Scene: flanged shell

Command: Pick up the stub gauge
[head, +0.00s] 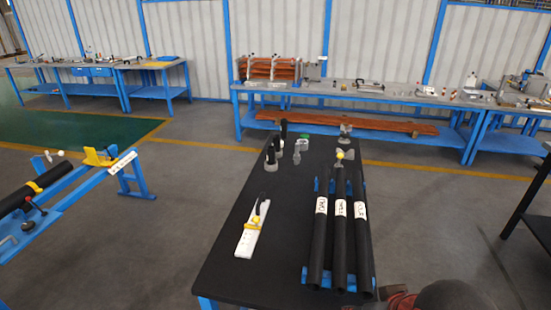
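A black-topped table (236,210) stands in front of me. Near its left edge lies a white flat piece (248,238) with a yellow part and a dark curved handle. Several upright black cylinders with pale bases (271,160) stand at the far left of the table, beside a small grey upright piece (296,156). I cannot tell for sure which of these is the stub gauge. My gripper is not in view; a dark rounded shape at the bottom right edge may be part of my arm.
Three long black pipes (340,245) with white labels lie on blue supports on the table's right side. A blue frame (75,190) holding a black pipe stands at left. Workbenches (390,94) line the back wall.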

